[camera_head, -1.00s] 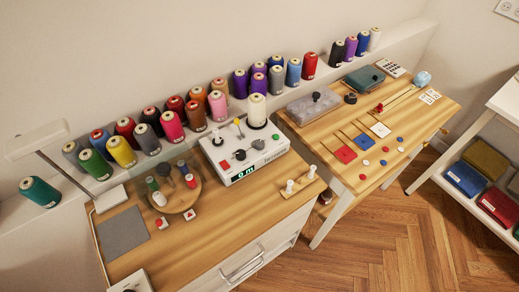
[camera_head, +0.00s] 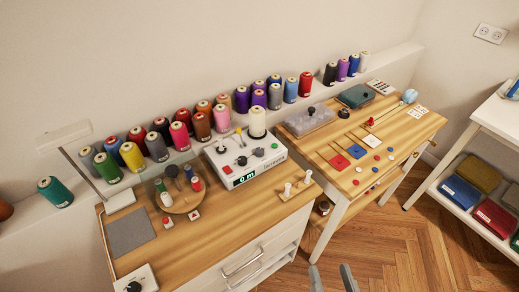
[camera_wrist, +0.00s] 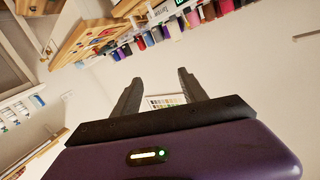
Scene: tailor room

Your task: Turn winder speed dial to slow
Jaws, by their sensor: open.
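The white winder (camera_head: 245,160) stands on the left wooden table in the head view, with a green lit display (camera_head: 243,179) on its front. Dark knobs (camera_head: 242,160) and (camera_head: 258,152) sit on its top; which one is the speed dial and where it points are too small to tell. A cream cone (camera_head: 257,122) stands at its back. My gripper (camera_head: 332,279) shows at the bottom edge of the head view, well in front of the winder and apart from it. In the wrist view my gripper (camera_wrist: 158,95) is open and empty, its fingers toward the wall.
A round wooden stand (camera_head: 180,196) with small spools is left of the winder, and a peg block (camera_head: 290,192) is right of it. Thread cones line the shelf (camera_head: 75,208) behind. The right table (camera_head: 375,175) holds small pieces.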

